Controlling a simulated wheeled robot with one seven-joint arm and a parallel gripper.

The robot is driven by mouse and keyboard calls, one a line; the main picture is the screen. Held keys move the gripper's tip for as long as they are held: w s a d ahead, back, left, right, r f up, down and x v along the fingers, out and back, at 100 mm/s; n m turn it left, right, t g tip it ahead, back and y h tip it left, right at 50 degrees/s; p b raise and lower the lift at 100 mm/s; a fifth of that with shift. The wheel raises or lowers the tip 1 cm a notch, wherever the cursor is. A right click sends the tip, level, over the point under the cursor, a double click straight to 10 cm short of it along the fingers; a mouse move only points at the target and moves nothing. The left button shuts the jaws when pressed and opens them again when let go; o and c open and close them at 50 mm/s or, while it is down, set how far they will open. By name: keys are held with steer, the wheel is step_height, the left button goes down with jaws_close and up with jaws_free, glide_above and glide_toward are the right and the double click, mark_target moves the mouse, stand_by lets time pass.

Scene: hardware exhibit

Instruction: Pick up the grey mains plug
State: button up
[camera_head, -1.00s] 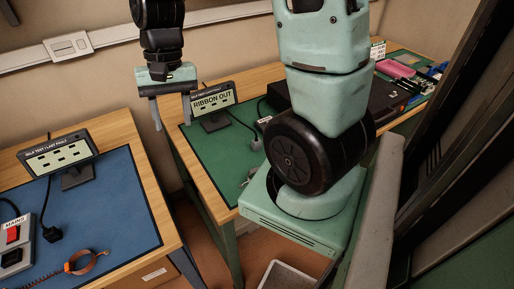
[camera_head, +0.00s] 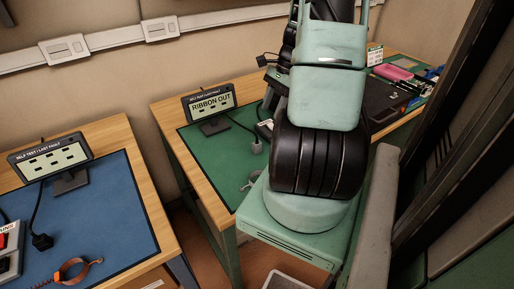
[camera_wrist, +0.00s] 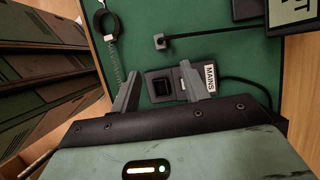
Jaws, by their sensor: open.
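The grey mains plug (camera_head: 257,146) lies on the green mat of the middle bench, its cable running back to the "RIBBON OUT" display (camera_head: 211,105). In the wrist view the plug (camera_wrist: 160,42) lies beyond my fingertips, apart from them. My gripper (camera_wrist: 164,74) is open over a dark box labelled MAINS (camera_wrist: 163,87), with a black switch between the fingers in that view. I cannot tell whether the fingers touch the box. In the head view my arm hides most of the gripper and of the box.
A dark plug (camera_head: 42,241) and an orange wrist strap (camera_head: 75,270) lie on the blue mat (camera_head: 118,222) at left. A black ring (camera_wrist: 106,23) with a coiled cord lies near the green mat's edge. A black case (camera_head: 390,100) stands behind my arm at right.

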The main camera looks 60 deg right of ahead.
mark_target(257, 143)
steer(key=x, duration=0.8)
steer(key=shift+a+f, duration=0.1)
steer(key=shift+p+x, duration=0.4)
steer(key=shift+x, duration=2.3)
steer(key=shift+w+a, duration=0.15)
steer(key=shift+a, duration=0.05)
steer(key=c, duration=0.8)
